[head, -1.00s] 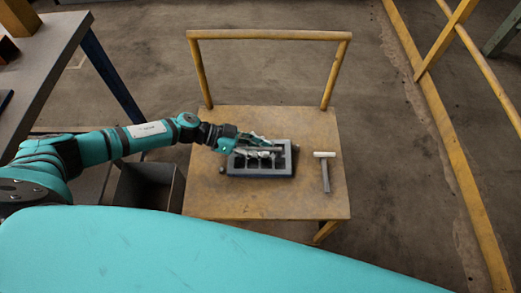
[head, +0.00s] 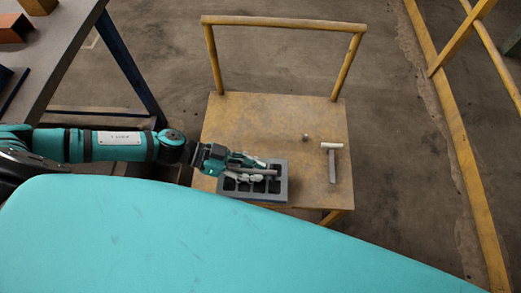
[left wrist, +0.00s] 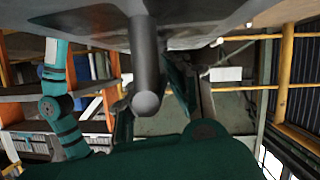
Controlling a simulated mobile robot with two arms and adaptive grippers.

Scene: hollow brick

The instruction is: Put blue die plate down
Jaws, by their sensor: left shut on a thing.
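The blue die plate (head: 283,187) is a blue-grey block with several rectangular openings. In the head view it is over the front left part of the wooden cart top; I cannot tell whether it rests there or is held just above. My left gripper (head: 268,171) reaches over it from the left and is shut; the fingers hide part of the plate. In the left wrist view a large grey surface with a round-ended grey post (left wrist: 146,75) fills the top, close to the camera; the fingertips are not clear there. My right gripper is out of view.
The yellow-framed wooden cart (head: 255,115) has free room at its back and middle. A hammer (head: 332,163) lies on its right side, with a small grey piece (head: 305,137) left of it. A grey table (head: 60,50) stands at the left, a yellow railing (head: 448,115) at the right.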

